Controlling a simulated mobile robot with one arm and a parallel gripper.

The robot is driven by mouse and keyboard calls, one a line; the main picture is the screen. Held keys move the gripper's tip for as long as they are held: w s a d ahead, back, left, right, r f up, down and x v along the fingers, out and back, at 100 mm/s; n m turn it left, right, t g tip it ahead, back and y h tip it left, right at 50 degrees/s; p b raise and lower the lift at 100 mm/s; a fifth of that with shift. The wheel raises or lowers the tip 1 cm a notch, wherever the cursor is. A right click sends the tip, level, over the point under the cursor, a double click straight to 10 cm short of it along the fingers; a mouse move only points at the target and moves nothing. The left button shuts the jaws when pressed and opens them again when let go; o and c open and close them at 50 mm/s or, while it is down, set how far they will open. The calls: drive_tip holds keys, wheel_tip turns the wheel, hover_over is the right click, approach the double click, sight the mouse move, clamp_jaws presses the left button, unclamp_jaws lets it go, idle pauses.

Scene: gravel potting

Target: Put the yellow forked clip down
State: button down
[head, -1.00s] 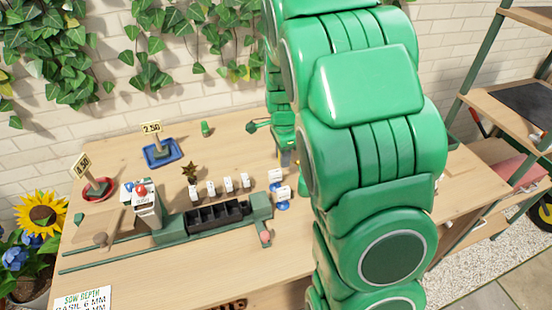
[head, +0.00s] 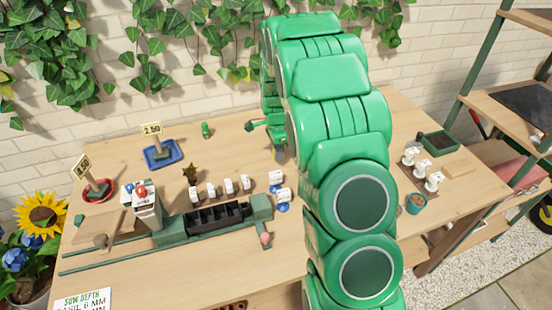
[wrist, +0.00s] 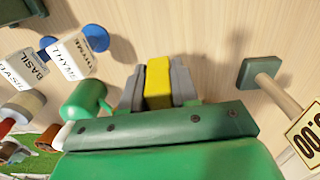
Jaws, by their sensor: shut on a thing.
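My gripper (wrist: 158,88) is shut on the yellow forked clip (wrist: 158,80). In the wrist view the clip shows as a yellow block between the two grey fingers, over the bare wooden tabletop. Its fork is not clear to see, and I cannot tell whether it touches the wood. In the head view my green arm hides much of the gripper, and only a small part shows at the back middle of the table (head: 120,256).
Labelled white blocks (wrist: 75,57) with blue discs are left of the gripper in the wrist view. A sign's green base (wrist: 259,74) is at right. A black tray (head: 216,217) sits front left. White figures (head: 433,182) and a teal pot (head: 416,204) stand right.

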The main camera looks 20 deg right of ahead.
sight(276, 166)
drive_tip(key=shift+w+d+f, duration=0.1)
drive_tip(key=shift+w+f, duration=0.6)
drive_tip(key=shift+f, duration=0.15)
drive_tip(key=shift+w+f, duration=0.1)
drive_tip(key=shift+f, duration=1.55)
drive_tip(key=shift+f, duration=0.1)
drive_tip(key=c, duration=0.8)
unclamp_jaws()
drive_tip(key=shift+c, duration=0.2)
